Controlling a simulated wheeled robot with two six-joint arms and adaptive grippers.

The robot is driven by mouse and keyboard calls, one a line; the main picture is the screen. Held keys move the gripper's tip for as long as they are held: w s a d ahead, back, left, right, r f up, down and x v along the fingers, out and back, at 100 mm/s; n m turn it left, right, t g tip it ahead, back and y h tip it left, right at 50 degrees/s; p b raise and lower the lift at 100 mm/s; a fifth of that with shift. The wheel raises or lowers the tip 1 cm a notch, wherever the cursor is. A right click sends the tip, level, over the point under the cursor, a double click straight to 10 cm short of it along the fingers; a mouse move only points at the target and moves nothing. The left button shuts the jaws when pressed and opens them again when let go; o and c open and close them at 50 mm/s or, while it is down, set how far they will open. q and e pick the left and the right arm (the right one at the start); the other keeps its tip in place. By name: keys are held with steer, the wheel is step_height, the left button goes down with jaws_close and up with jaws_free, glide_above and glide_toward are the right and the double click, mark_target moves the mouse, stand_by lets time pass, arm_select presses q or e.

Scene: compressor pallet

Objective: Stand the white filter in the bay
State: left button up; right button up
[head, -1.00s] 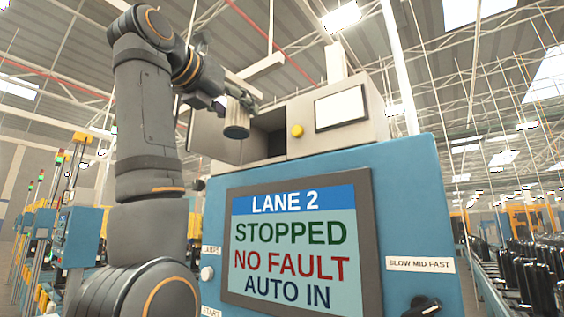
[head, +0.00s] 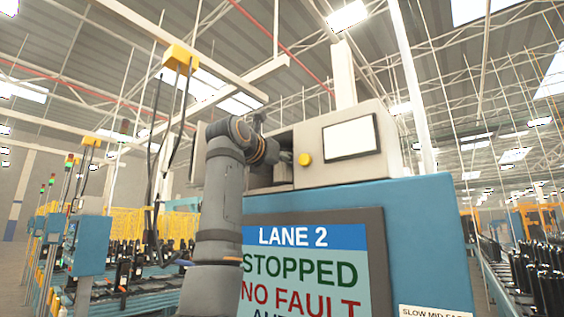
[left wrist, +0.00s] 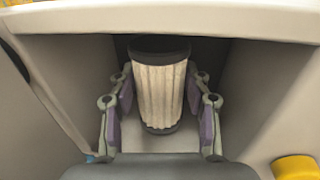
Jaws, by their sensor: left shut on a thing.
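The white filter (left wrist: 160,95) is a pleated cylinder with dark end caps. In the left wrist view it stands about upright between the fingers of my left gripper (left wrist: 160,105), which is shut on it. Filter and fingers are inside the bay (left wrist: 85,75), a beige box recess with walls at both sides and a top edge above. I cannot tell whether the filter's lower cap touches the bay floor. In the head view my left arm reaches into the bay's opening (head: 268,172), and the filter is hidden there. My right gripper is not in view.
A yellow knob (head: 304,159) sits right of the opening, beside a white screen (head: 350,137). The blue cabinet (head: 425,220) below carries a display (head: 305,270) reading LANE 2, STOPPED, NO FAULT. Conveyors with dark bottles stand at both sides.

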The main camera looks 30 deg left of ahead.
arm_select(q)
steer(key=shift+w+f, duration=0.2)
steer(key=shift+f, duration=0.25)
steer(key=shift+a, duration=0.1)
steer(key=shift+s+r, duration=0.1)
steer(key=shift+s, duration=0.45)
steer(key=o, duration=1.2)
steer(key=shift+w+f, duration=0.2)
steer(key=shift+w, duration=0.15)
steer(key=shift+s, duration=0.1)
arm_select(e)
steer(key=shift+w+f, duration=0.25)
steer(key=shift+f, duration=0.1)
